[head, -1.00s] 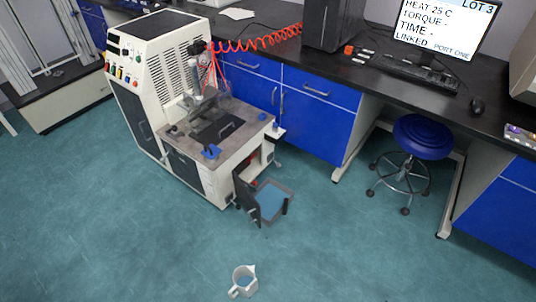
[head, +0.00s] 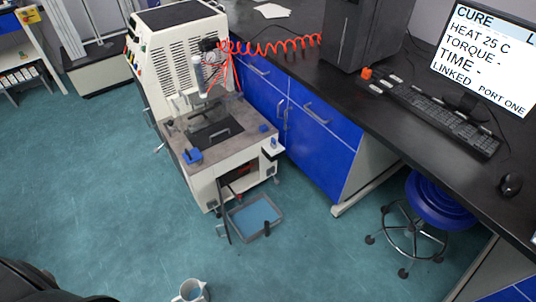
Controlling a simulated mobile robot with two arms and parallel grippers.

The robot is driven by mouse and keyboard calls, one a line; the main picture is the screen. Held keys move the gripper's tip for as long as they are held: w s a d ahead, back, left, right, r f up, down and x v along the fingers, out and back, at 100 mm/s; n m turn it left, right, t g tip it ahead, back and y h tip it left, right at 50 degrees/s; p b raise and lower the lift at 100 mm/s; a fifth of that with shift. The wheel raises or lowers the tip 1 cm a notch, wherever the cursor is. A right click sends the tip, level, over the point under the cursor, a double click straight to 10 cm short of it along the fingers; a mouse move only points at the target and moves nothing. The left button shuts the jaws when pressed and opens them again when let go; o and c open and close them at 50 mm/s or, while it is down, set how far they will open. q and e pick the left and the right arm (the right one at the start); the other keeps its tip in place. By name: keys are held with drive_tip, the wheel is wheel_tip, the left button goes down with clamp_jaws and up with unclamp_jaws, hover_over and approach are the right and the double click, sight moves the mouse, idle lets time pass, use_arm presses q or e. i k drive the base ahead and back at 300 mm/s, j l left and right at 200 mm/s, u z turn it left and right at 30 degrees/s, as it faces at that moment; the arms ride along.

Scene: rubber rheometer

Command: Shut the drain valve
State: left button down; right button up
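The rheometer (head: 185,60) is a white cabinet with a grey work deck at its front. Its low front compartment (head: 243,172) is open, with a dark door (head: 222,208) swung out. A small red part (head: 233,190), which may be the drain valve's handle, shows at the opening, just above the tray. It is too small to tell its position. A grey tray (head: 240,232) with a blue inside lies on the floor before the opening. Neither of my grippers is in view. A dark part of my own body shows at the bottom left.
A blue stool (head: 435,203) stands at the right under the black bench (head: 400,130). Blue cupboards (head: 310,125) flank the machine. The floor left of the machine is clear.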

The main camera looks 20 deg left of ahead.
sight(246, 168)
drive_tip(key=i, duration=1.15)
drive_tip(key=u, duration=0.05)
